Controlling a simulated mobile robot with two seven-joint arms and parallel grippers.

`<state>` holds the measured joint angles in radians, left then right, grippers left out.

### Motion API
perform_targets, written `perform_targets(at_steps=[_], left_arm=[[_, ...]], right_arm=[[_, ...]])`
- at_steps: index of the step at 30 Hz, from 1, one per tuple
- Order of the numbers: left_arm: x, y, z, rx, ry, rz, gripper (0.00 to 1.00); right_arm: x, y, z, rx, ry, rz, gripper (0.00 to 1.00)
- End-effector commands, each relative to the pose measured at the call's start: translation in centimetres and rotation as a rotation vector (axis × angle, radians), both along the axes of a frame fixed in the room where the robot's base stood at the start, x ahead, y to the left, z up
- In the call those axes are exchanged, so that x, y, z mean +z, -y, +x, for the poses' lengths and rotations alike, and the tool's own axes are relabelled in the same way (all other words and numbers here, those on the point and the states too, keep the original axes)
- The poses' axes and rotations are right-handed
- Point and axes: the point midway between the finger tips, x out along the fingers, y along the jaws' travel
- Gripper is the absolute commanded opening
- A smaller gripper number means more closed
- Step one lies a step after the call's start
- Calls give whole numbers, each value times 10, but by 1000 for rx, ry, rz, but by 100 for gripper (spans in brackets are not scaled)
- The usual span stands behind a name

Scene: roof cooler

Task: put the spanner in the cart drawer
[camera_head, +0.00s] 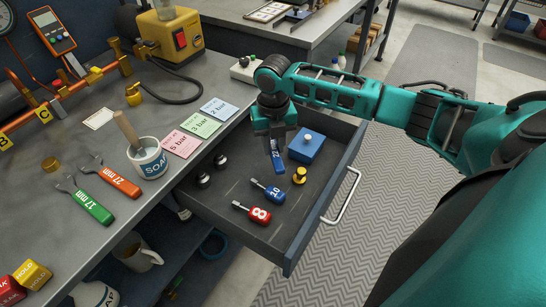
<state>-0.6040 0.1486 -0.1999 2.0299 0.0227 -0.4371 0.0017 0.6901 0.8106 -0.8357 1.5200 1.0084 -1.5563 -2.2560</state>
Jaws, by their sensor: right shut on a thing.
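My right gripper (272,128) is over the open cart drawer (233,217), near its back. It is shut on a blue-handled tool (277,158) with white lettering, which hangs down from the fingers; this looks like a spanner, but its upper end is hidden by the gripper. I cannot tell whether its lower end touches the drawer floor. Two other spanners, green marked 17 mm (88,203) and orange marked 27 mm (114,180), lie on the bench left of the drawer. My left gripper is not in view.
The drawer also holds a blue box (306,147), a blue tool marked 10 (270,191), a red tool marked 8 (256,214), a small yellow piece (299,175) and dark knobs (203,180). A soap mug (149,160) and coloured cards (201,125) stand beside it.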

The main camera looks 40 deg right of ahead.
Motion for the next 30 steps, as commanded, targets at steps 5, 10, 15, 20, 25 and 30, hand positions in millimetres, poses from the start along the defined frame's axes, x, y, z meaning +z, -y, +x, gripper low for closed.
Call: perform_targets(at_steps=[5, 10, 15, 20, 25, 30], left_arm=[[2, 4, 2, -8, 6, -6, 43], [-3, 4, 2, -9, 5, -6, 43], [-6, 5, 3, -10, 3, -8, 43], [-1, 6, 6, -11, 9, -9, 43], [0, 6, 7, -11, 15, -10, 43], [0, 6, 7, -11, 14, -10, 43]], right_arm=[[-15, -1, 0, 1, 0, 1, 0], [-34, 0, 0, 0, -2, 1, 0], [-56, -1, 0, -1, -1, 1, 0], [-56, 0, 0, 0, 0, 1, 0], [-58, 0, 0, 0, 0, 0, 0], [-59, 0, 0, 0, -1, 0, 36]])
